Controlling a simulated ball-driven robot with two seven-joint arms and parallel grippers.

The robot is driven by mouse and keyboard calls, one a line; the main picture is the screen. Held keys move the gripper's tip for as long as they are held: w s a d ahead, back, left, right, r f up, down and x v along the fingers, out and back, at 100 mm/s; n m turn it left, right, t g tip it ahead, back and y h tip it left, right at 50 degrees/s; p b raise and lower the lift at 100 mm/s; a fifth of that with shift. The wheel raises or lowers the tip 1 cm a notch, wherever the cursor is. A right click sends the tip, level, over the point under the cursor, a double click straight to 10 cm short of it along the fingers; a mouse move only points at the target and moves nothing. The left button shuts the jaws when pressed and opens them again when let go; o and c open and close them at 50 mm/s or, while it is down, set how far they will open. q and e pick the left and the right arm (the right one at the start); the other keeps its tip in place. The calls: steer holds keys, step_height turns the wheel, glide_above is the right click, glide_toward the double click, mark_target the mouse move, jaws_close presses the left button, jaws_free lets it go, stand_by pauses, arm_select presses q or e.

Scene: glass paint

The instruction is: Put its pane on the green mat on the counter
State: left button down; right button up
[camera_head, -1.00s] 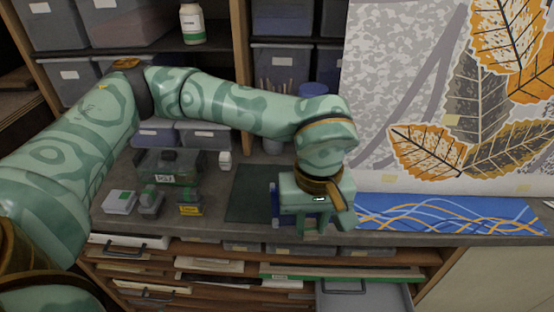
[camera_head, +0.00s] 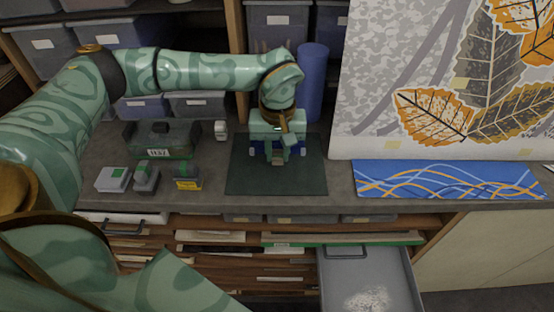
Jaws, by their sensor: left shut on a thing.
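My left gripper (camera_head: 277,158) is over the dark green mat (camera_head: 295,184) on the counter. It is shut on a dark blue pane (camera_head: 309,151). The pane shows on both sides of the fingers, and its middle is hidden behind the gripper. The pane is over the far half of the mat; I cannot tell whether it touches it. The near part of the mat is bare. My right gripper is not in view.
A green box (camera_head: 166,140) and several small blocks stand on the counter left of the mat. A blue patterned panel (camera_head: 445,179) lies to the right. A blue cylinder (camera_head: 312,80) stands behind. A grey drawer (camera_head: 369,280) is open below the counter.

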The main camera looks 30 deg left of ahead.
mark_target(277, 169)
arm_select(q)
steer(key=shift+w+a+f, duration=0.1)
steer(key=shift+f, duration=0.15)
steer(key=f, duration=0.3)
steer(key=shift+w+a+f+b, duration=0.25)
steer(key=shift+f+b, duration=0.05)
steer(key=shift+f, duration=0.1)
steer(key=c, duration=1.2)
jaws_free()
steer(key=shift+f, duration=0.1)
step_height(277, 169, up, 12)
steer(key=shift+f+p, duration=0.1)
steer(key=shift+p, duration=0.75)
steer(key=shift+r, duration=0.3)
